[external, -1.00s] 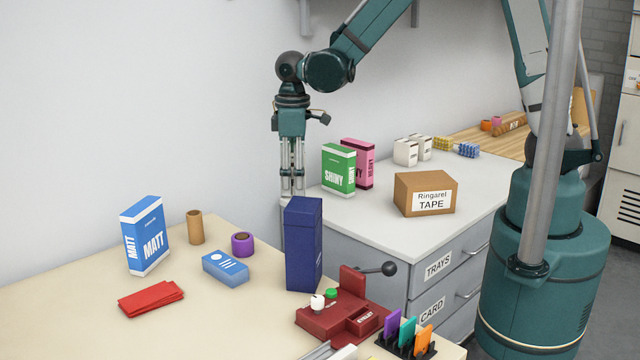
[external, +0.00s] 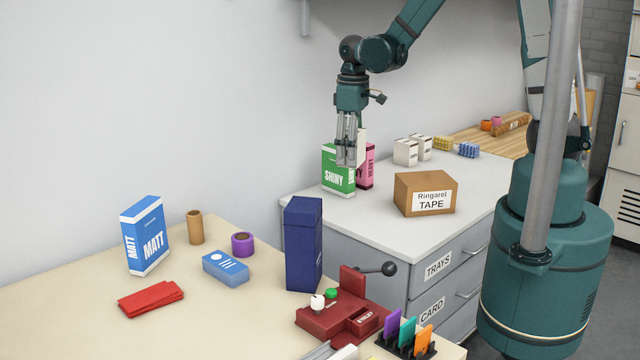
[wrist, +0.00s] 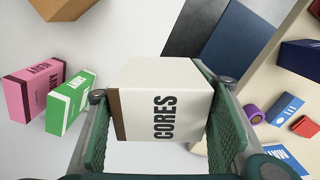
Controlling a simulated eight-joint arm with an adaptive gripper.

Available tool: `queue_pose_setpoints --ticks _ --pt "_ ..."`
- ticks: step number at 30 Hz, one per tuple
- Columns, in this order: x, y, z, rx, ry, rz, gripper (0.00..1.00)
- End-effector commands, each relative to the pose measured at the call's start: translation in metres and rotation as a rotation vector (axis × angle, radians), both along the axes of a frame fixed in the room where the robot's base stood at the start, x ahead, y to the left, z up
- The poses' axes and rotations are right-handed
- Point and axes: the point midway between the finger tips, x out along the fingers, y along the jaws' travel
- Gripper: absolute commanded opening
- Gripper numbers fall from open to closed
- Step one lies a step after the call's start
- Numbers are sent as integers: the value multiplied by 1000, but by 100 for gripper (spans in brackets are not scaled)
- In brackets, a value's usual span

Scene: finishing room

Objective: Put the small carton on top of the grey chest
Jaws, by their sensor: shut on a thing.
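The small white carton (wrist: 165,100), marked CORES with a brown stripe, is between the fingers of my gripper (wrist: 168,128) in the wrist view. My gripper (external: 347,162) is shut on it. In the external view the fingers mostly cover the carton (external: 361,143), and only a white part shows on their right. The grey chest (external: 360,232) has a pale top and drawers marked TRAYS and CARD. My gripper is above the back left part of its top, in front of the green and pink boxes in the picture. The carton's height above the top is hard to tell.
On the chest stand a green SHINY box (external: 336,178), a pink box (external: 369,160), a brown TAPE box (external: 425,193) and two white boxes (external: 405,151). A tall navy box (external: 303,245) stands on the cream table (external: 60,310). The chest's front left top looks clear.

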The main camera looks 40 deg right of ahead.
Motion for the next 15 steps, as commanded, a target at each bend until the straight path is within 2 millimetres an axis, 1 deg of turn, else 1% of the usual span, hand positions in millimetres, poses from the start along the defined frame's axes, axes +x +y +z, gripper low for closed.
queue_pose_setpoints --ticks 1,8,15 --pt "0 -12 -1 0 0 -14 36" --pt "7 -57 -9 0 0 -30 36" --pt "24 -105 -26 0 0 6 36"
